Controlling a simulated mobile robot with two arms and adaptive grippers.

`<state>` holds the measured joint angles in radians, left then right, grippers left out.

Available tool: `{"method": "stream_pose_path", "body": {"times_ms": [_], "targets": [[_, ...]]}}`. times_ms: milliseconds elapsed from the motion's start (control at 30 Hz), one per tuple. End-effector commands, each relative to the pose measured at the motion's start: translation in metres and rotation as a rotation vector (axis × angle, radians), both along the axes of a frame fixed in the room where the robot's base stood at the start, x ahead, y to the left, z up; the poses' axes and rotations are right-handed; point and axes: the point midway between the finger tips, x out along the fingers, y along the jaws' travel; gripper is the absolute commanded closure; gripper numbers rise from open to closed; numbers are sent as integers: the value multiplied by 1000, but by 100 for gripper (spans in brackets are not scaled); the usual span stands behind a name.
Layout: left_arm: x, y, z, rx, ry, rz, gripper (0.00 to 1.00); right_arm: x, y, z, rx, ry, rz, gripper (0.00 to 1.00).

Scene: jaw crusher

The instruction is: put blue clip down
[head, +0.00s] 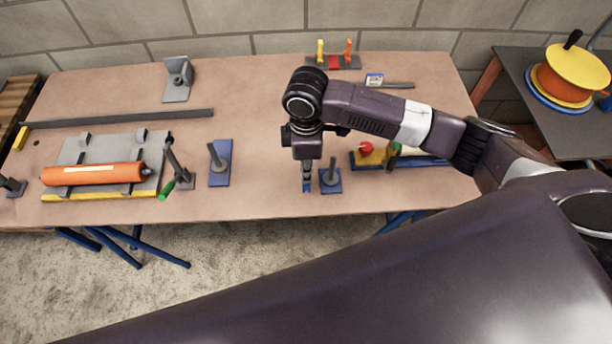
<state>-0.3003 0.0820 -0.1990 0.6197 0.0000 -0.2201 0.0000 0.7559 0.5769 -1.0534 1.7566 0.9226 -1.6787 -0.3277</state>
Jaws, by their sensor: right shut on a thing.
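My right gripper (307,171) points straight down over the front part of the workbench, right of its middle. It is shut on the blue clip (307,187), a small blue piece showing at the fingertips. The arm and fingers hide most of the clip. I cannot tell whether the clip touches the bench top. My left gripper is not in view.
A blue plate with a grey post (331,185) stands close right of the gripper. A similar plate (220,175) stands to the left. An orange cylinder (95,174) lies further left. The workbench (265,185) is bare between the two blue plates.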

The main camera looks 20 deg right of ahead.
Motion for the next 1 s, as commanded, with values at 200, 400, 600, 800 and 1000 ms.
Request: {"method": "stream_pose_path", "body": {"times_ms": [200,400,600,800,1000], "targets": [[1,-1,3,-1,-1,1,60,-1,0,-25,-1,3,-1,100],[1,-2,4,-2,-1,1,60,-1,0,-46,0,0,0,100],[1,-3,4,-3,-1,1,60,0,0,-46,0,-1,0,100],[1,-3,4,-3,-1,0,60,0,0,-49,0,-1,0,80],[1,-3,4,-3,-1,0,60,0,0,-49,0,0,0,66]]}}
